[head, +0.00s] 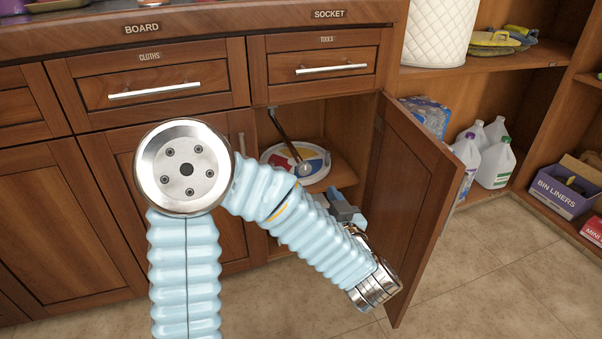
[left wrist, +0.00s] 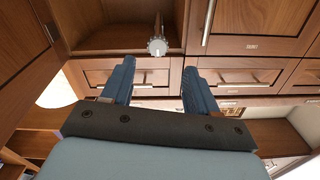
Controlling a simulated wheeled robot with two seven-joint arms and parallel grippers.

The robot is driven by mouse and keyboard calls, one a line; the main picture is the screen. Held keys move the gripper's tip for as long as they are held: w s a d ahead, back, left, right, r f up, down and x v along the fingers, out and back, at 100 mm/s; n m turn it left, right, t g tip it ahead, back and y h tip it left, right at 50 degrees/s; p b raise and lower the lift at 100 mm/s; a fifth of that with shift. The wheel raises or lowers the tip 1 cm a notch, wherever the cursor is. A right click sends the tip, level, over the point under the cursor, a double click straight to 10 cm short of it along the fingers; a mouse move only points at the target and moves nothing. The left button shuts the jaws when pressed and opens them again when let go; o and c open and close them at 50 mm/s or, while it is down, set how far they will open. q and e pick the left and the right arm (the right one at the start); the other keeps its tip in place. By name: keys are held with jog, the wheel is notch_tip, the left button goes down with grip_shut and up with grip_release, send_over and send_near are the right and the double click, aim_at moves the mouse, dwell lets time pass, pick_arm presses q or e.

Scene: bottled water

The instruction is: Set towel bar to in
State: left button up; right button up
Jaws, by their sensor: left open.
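The towel bar (head: 284,132) is a dark rod with a pale round end, seen inside the open cabinet below the TOOLS drawer. It slants out toward the front in the head view. In the left wrist view its round end (left wrist: 157,47) shows beyond and between my fingertips, apart from them. My left gripper (head: 330,200) is at the cabinet opening, partly hidden behind my own arm. Its two blue fingers (left wrist: 158,75) are wide apart with nothing between them. My right gripper is not in view.
The cabinet door (head: 415,200) stands open to the right of my left arm. A round coloured item (head: 318,160) is on the cabinet shelf. The TOOLS drawer (head: 325,66) above is shut. White jugs (head: 495,160) and a BIN LINERS box (head: 562,190) stand on the right shelf.

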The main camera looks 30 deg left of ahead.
aim_at(305, 172)
pick_arm(q)
jog(key=x, duration=1.2)
jog(key=shift+w, duration=0.3)
jog(key=shift+c, duration=0.4)
grip_shut()
